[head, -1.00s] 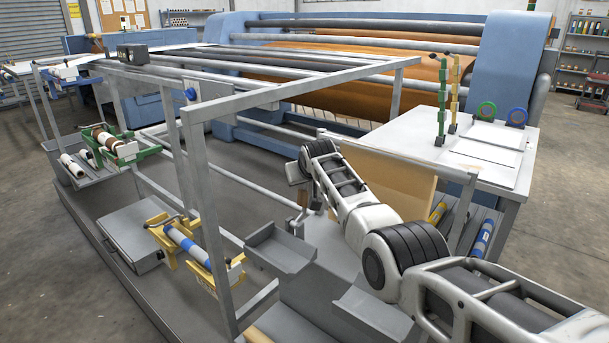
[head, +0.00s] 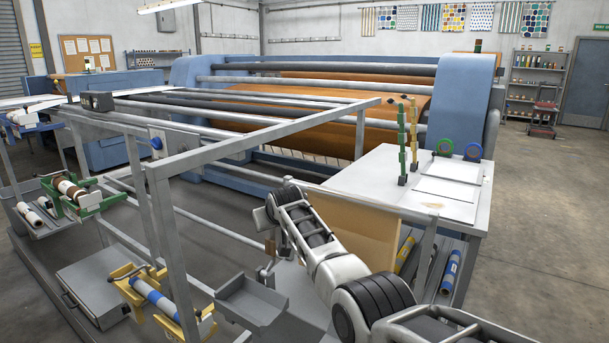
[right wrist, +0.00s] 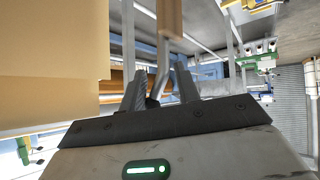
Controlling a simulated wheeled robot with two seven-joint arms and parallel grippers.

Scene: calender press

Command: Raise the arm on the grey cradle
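My right gripper (right wrist: 161,80) shows in the right wrist view, its two dark fingers apart. A thin bent metal rod (right wrist: 163,55) with a tan handle (right wrist: 170,16) runs between or just beyond them; I cannot tell whether they touch it. In the head view my right gripper (head: 266,216) is small, by the frame's near rail, with the handle (head: 270,246) just below. A yellow cradle (head: 125,272) holding a blue-and-white roll and a green cradle (head: 92,204) stand to the left. My left gripper is out of view.
A grey open tray (head: 250,302) lies below my right gripper. A tan board (head: 362,232) stands close to the right of my forearm. The frame's grey post (head: 170,250) rises at left. A white table (head: 376,178) is beyond, before the blue press (head: 458,100).

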